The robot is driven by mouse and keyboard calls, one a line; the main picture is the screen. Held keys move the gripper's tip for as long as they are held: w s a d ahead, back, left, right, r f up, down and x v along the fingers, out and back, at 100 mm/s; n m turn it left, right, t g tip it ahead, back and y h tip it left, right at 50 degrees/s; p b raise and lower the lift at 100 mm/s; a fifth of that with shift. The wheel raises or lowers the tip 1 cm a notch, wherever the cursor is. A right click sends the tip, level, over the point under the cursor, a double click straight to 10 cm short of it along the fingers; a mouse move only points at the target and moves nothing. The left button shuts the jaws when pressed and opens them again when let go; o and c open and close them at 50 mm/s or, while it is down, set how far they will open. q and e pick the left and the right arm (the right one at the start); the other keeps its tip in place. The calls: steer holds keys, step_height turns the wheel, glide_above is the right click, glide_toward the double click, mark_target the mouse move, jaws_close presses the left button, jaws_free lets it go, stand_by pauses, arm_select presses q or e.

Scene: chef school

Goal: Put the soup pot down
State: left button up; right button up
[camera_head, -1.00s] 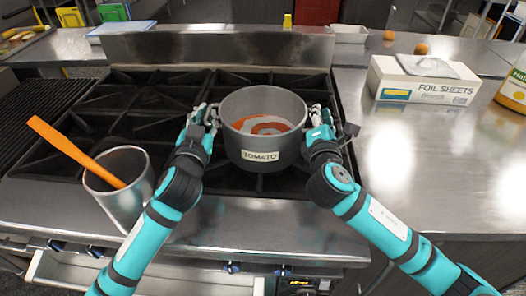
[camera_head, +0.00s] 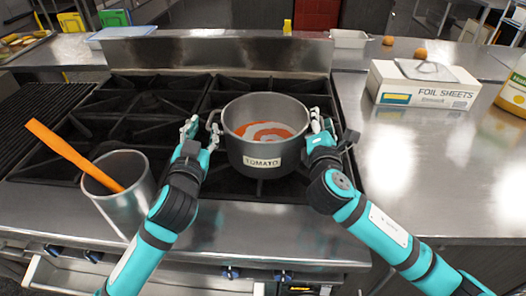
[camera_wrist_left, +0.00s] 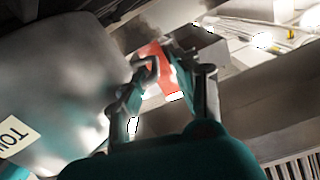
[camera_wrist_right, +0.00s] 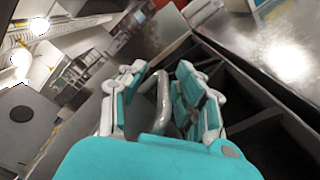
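The grey soup pot (camera_head: 264,150) with a TOMATO label is upright at the front right of the stove (camera_head: 150,190). Red and pale soup shows inside. It appears to rest on the burner grate; its underside is hidden. My left gripper (camera_head: 188,128) is beside the pot's left handle (camera_head: 214,132). In the left wrist view its fingers (camera_wrist_left: 168,88) are spread apart, with the pot wall to the left. My right gripper (camera_head: 318,124) is at the right handle. In the right wrist view the grey handle (camera_wrist_right: 160,105) lies between its spread fingers, with gaps visible.
A metal container (camera_head: 125,205) with an orange-handled utensil (camera_head: 72,153) stands at the stove's front left. A foil sheets box (camera_head: 423,88) and a yellow-labelled jar (camera_head: 514,92) stand on the right counter. The rear left burners are clear, as is the counter in front of the box.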

arm_select(q)
steer(key=s, duration=0.6)
steer(key=s+a, duration=0.1)
steer(key=s, duration=0.2)
steer(key=shift+a, duration=0.1)
arm_select(e)
steer(key=shift+r, duration=0.1)
arm_select(q)
steer(key=shift+s+r, duration=0.1)
arm_select(e)
steer(key=shift+s+a, duration=0.1)
steer(key=shift+s, duration=0.1)
steer(key=s, duration=0.7)
steer(key=s+a, duration=0.1)
steer(key=s, duration=0.3)
steer(key=shift+s+a, duration=0.1)
steer(key=shift+s, duration=0.25)
